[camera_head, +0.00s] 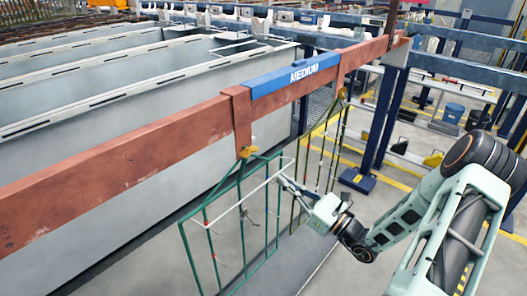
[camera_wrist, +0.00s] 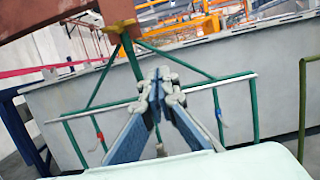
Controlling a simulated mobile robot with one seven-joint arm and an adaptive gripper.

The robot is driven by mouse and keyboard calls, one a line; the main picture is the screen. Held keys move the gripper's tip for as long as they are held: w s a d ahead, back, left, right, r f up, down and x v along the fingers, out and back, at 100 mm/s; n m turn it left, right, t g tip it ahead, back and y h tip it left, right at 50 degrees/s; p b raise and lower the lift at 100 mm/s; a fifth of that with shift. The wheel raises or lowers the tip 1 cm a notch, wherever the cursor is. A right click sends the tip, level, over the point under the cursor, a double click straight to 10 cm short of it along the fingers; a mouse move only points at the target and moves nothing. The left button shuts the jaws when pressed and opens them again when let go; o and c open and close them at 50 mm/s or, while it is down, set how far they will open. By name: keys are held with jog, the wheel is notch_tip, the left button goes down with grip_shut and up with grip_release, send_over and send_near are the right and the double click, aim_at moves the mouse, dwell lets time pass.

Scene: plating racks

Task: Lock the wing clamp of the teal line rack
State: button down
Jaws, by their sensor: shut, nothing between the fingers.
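The teal line rack (camera_head: 278,225) is a thin green wire frame hanging from the copper-brown bar (camera_head: 120,158). It also shows in the wrist view (camera_wrist: 252,110), spread behind the fingers. Its wing clamp (camera_head: 246,152) is a small brass-yellow piece at the top of the rack, against the bar's hanging bracket. In the wrist view the wing clamp (camera_wrist: 120,27) is up and left of the fingertips. My gripper (camera_head: 283,181) is shut and empty, below and right of the clamp, by the rack's upper right side. It shows large in the wrist view (camera_wrist: 158,82). Whether it touches the rack is unclear.
An olive-green rack (camera_head: 345,125) with its own brass clamp (camera_head: 343,92) hangs farther along the bar, close to my gripper. Grey tanks (camera_head: 130,165) fill the left. Blue posts (camera_head: 385,115) and open floor lie right.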

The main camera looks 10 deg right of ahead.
aim_at(253, 140)
jog(key=shift+w, duration=0.15)
jog(key=w+a+r, duration=0.5)
jog(key=w+r, duration=0.1)
jog(key=w, duration=0.1)
jog(key=shift+w+a+r, duration=0.2)
jog(key=shift+w+a, duration=0.05)
jog(key=shift+w, duration=0.05)
dwell(0.3)
jog(key=shift+w+d+r+n, duration=0.1)
jog(key=shift+r+n, duration=0.25)
jog(key=shift+n, duration=0.4)
jog(key=shift+w+d+r+n, duration=0.1)
jog(key=shift+r+n, duration=0.2)
jog(key=shift+n, duration=0.45)
jog(key=shift+r+n+g+y, duration=0.25)
jog(key=shift+r+n+g, duration=0.2)
jog(key=shift+n, duration=0.65)
jog(key=shift+r+n+g+y, duration=0.3)
jog(key=shift+r+n+g, duration=0.1)
jog(key=shift+n, duration=0.7)
jog(key=shift+r+n+g+y, duration=0.25)
jog(key=shift+r+n+g, duration=0.15)
jog(key=shift+n, duration=0.7)
jog(key=shift+s+a+r+n+b, duration=0.15)
jog(key=shift+r+n+b, duration=0.35)
jog(key=shift+n, duration=0.4)
jog(key=shift+f, duration=0.1)
